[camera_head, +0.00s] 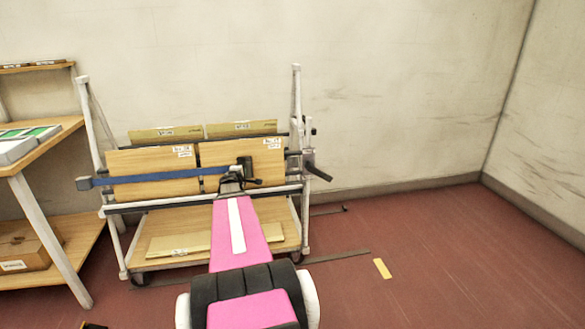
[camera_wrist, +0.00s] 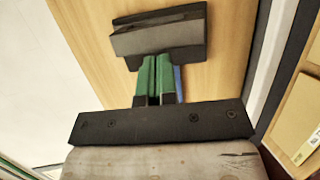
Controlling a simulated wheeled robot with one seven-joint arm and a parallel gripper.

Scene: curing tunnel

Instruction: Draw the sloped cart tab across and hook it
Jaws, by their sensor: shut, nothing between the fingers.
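A cart (camera_head: 304,225) stands against the wall with a blue strap (camera_head: 150,178) drawn across its boards from a grey mount (camera_head: 83,183) on the left. The strap runs to a dark tab (camera_head: 245,164) near the middle of the cart. In the wrist view the tab (camera_wrist: 160,38) is a tilted dark grey block just beyond my fingertips. My gripper (camera_head: 236,178) is at the tab. Its green fingers (camera_wrist: 154,62) are together with nothing visible between them; whether they touch the tab I cannot tell. A black hook-like fitting (camera_head: 318,172) juts from the right post.
Wooden boards (camera_head: 153,163) lean in the cart, and a flat board (camera_head: 180,244) lies on its lower shelf. A wooden table (camera_head: 45,143) stands close at the left, with a cardboard box (camera_head: 28,248) below. The red floor (camera_head: 450,260) at the right is mostly clear.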

